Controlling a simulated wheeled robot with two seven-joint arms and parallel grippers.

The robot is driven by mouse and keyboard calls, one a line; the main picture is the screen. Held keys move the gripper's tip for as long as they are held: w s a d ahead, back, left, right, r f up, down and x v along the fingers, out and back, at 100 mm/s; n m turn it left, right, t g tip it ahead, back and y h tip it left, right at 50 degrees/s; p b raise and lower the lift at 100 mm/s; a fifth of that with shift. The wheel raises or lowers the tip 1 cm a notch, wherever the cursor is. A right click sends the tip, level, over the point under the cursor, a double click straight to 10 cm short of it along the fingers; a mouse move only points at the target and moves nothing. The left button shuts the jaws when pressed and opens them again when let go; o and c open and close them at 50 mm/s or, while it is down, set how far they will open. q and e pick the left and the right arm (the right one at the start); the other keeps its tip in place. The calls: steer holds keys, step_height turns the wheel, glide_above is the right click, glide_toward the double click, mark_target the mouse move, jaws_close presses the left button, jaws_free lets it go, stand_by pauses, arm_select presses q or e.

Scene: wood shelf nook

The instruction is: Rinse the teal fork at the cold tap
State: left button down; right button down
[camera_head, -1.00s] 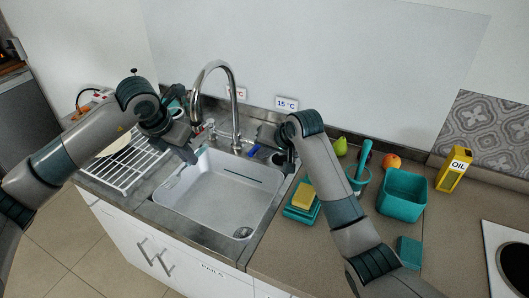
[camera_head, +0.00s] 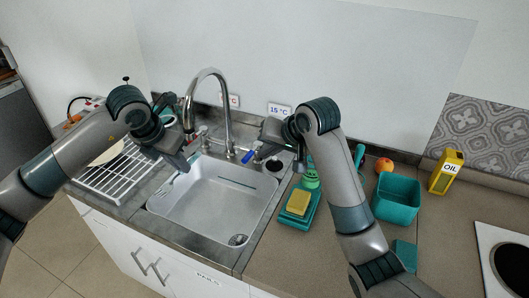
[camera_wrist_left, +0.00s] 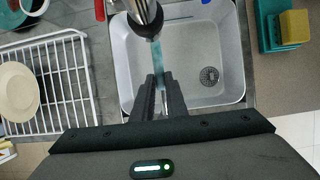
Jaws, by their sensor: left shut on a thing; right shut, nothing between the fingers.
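The teal fork (camera_wrist_left: 158,62) is held in my left gripper (camera_wrist_left: 160,88), which is shut on its handle. In the left wrist view the fork reaches over the sink basin (camera_head: 205,212), and the spout (camera_wrist_left: 147,14) covers part of it. In the head view my left gripper (camera_head: 183,165) is over the basin's back left corner, and the fork is hard to make out. The blue tap lever (camera_head: 247,156) is right of the spout's base, near the 15 °C label (camera_head: 279,109). My right gripper (camera_head: 262,153) is shut and empty just right of the lever; I cannot tell whether they touch.
A white drying rack (camera_head: 112,178) with a plate is left of the sink. The tall curved spout (camera_head: 228,115) rises between my arms.

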arm_select(q)
steer(key=shift+s+d, duration=0.1)
steer(key=shift+d, duration=0.05)
steer(key=s+d, duration=0.5)
steer(key=shift+s+b, duration=0.35)
steer(key=shift+b, duration=0.05)
stand_by(0.7)
steer(key=shift+d+r, duration=0.1)
steer(key=shift+d, duration=0.1)
stand_by(1.3)
steer(key=s+d+r+p, duration=0.1)
steer(key=s+d+r, duration=0.2)
steer(key=shift+s+d+r+p, duration=0.15)
steer(key=shift+s+r+p, duration=0.15)
steer(key=shift+s+r, duration=0.1)
steer(key=shift+w+r, duration=0.1)
stand_by(1.3)
